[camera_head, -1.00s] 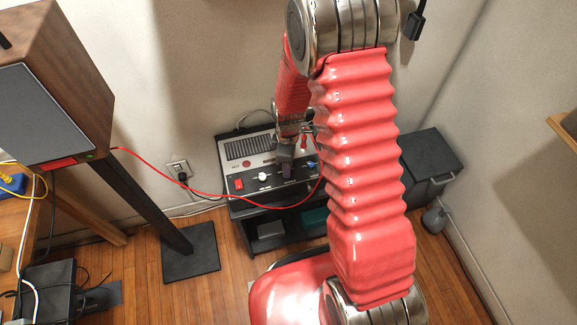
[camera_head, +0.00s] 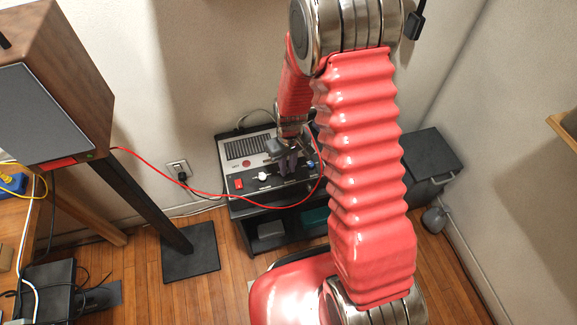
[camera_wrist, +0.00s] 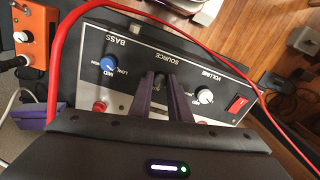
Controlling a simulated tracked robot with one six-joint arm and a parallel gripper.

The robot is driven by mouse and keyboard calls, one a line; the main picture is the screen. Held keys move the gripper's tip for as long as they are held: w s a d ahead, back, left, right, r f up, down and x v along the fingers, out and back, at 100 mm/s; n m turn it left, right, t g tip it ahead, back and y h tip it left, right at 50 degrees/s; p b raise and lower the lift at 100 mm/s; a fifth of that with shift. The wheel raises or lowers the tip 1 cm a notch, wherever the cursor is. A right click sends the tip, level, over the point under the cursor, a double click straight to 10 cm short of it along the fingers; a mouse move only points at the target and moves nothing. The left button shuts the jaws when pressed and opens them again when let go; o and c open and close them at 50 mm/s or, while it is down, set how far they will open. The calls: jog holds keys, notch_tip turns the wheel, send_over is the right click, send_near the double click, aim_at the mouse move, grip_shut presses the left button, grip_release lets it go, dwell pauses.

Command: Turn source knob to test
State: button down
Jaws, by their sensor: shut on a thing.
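The amplifier (camera_head: 246,150) stands on a low black stand by the wall. In the wrist view its dark front panel (camera_wrist: 180,68) carries the printed words BASS, SOURCE and VOLUME. My gripper (camera_wrist: 161,84) has its two purple-grey fingers at the source knob (camera_wrist: 158,79), under the word SOURCE. The fingers are closed on the knob and hide most of it, so I cannot read its pointer. In the head view my gripper (camera_head: 289,168) reaches down to the panel.
A blue bass knob (camera_wrist: 108,64), a white volume knob (camera_wrist: 205,96) and a red switch (camera_wrist: 238,104) flank the source knob. A red cable (camera_head: 206,193) crosses in front of the amplifier. A speaker (camera_head: 55,85) stands at left, a black box (camera_head: 432,155) at right.

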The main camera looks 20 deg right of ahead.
aim_at(288, 170)
jog(key=m, duration=0.6)
jog(key=shift+w+r, duration=0.1)
jog(key=shift+w, duration=0.1)
jog(key=m, duration=0.5)
jog(key=shift+m+t, duration=0.3)
jog(key=shift+m, duration=0.1)
jog(key=c, duration=2)
grip_release()
jog(key=shift+c, duration=0.2)
jog(key=o, duration=0.4)
jog(key=shift+s, duration=0.1)
jog(key=shift+r, duration=0.1)
jog(key=r, duration=1.3)
jog(key=shift+s+d+r, duration=0.15)
jog(key=shift+s+r, duration=0.05)
